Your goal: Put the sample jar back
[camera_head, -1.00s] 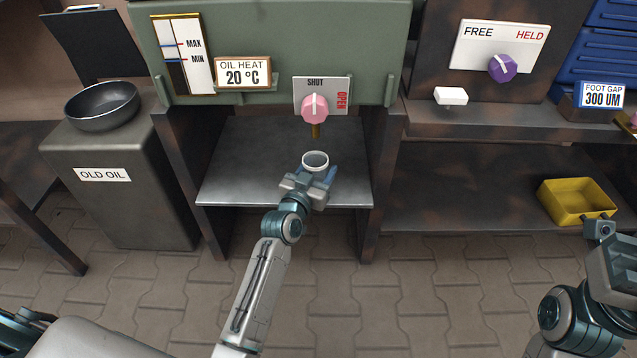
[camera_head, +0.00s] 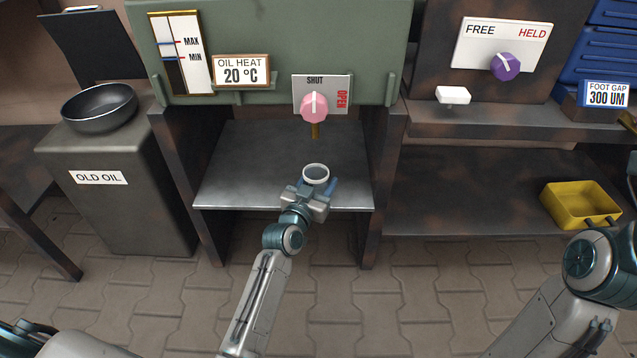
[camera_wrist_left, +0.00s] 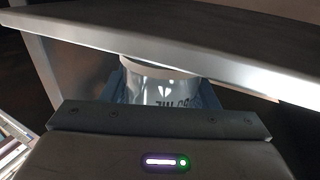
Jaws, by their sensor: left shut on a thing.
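The sample jar (camera_head: 316,173) is a small round container with a pale rim and a dark inside, seen from above in the head view. My left gripper (camera_head: 318,186) is shut on it, at the front part of the metal shelf under the green tank. In the left wrist view the jar (camera_wrist_left: 160,84) is clear with dark printed marks, between the blue fingers. Whether its base touches the shelf is hidden. My right arm is at the lower right in the head view; its gripper is out of the picture.
The metal shelf (camera_head: 240,182) is otherwise bare. A brass spout (camera_head: 316,131) hangs below the pink knob (camera_head: 314,107), behind the jar. Dark side panels flank the shelf. A black pan (camera_head: 100,108) sits on the old oil stand; a yellow bin (camera_head: 568,206) is at right.

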